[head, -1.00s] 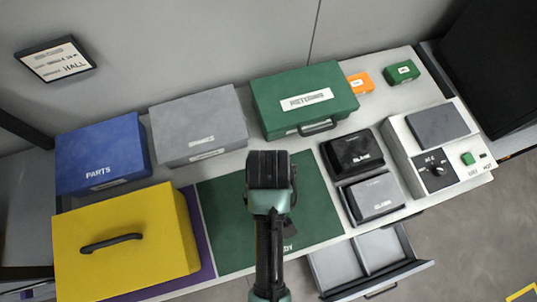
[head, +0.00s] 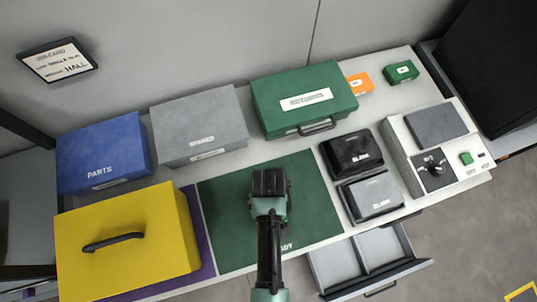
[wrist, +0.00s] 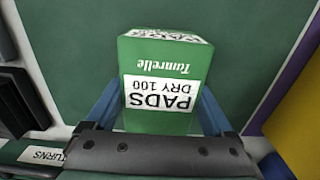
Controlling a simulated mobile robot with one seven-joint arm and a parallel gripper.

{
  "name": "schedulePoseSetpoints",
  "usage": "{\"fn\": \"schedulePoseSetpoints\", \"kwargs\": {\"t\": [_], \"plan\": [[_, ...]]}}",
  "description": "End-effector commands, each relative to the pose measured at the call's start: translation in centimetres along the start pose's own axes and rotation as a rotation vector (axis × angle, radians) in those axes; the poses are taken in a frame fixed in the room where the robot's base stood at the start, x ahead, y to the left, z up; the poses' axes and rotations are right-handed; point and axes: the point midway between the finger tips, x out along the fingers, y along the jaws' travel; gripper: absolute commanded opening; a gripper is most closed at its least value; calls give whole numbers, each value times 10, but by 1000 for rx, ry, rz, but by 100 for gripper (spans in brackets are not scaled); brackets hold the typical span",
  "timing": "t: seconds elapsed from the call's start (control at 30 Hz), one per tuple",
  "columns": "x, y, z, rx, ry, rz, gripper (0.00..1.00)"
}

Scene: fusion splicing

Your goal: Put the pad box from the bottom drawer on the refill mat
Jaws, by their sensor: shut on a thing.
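In the head view my gripper (head: 270,185) is over the green mat (head: 222,225), and my wrist hides the box. The green mat shows letters ending in "DY" at its front edge. A purple mat (head: 203,240) lies mostly under the yellow case (head: 150,230); I cannot read any name on it. An open drawer (head: 335,265) at the lower right looks empty.
Blue (head: 105,145), grey (head: 200,120) and green (head: 300,88) cases stand along the back. Black (head: 352,150) and grey (head: 375,195) boxes stand right of the green mat, beside a pale device (head: 470,170). The green mat around my gripper is clear.

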Motion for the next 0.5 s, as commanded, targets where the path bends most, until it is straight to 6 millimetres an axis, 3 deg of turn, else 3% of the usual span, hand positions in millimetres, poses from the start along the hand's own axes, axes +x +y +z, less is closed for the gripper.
{"fn": "schedulePoseSetpoints", "kwargs": {"t": [0.2, 0.23, 0.3, 0.5], "plan": [[3, 0, 0, 0, 0, 0, 26], [3, 0, 0, 0, 0, 0, 89], [2, 0, 0, 0, 0, 0, 100], [2, 0, 0, 0, 0, 0, 100]]}}
